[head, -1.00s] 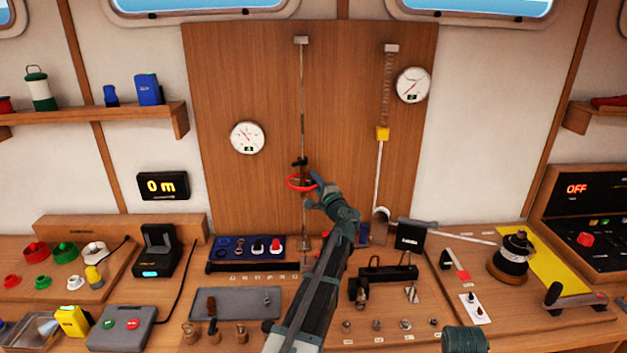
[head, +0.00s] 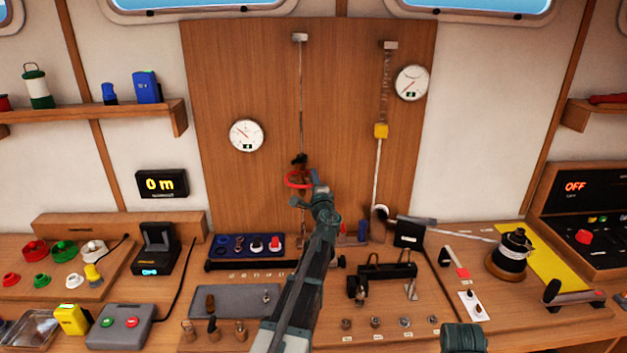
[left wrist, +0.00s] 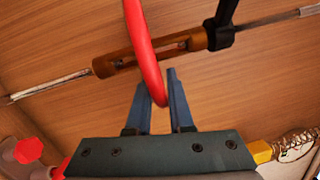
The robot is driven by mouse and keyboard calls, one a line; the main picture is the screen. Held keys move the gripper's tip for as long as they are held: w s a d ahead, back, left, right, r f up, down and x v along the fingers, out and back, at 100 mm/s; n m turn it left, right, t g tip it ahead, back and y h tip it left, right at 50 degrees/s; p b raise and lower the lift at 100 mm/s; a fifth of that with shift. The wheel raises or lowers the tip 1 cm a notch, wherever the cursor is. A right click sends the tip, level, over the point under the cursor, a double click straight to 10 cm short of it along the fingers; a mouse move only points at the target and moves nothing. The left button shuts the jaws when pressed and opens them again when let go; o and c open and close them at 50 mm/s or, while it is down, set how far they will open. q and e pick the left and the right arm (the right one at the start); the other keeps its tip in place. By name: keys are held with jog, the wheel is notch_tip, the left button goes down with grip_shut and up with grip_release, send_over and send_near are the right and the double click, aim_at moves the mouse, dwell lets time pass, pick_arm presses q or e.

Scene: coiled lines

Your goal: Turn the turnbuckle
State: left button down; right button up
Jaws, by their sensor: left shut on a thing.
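The turnbuckle has a bronze-brown slotted body (left wrist: 118,62) on a thin rod, with a black clamp piece (left wrist: 222,30) at one end in the left wrist view. In the head view it hangs on a vertical line against the wooden panel, partly hidden by my gripper.
A round dial (head: 246,135) is on the panel left of the line. Another dial (head: 411,83) and a line with a yellow block (head: 381,131) are on the right. Below, the bench holds a dark blue tray (head: 215,265), a black stand (head: 385,270) and several small fittings.

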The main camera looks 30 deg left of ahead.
pick_arm(q)
jog(key=c, duration=0.9)
grip_release()
jog(key=shift+r, duration=0.15)
jog(key=b+v, duration=0.1)
jog(key=v, duration=1.2)
jog(key=shift+s+d, duration=0.3)
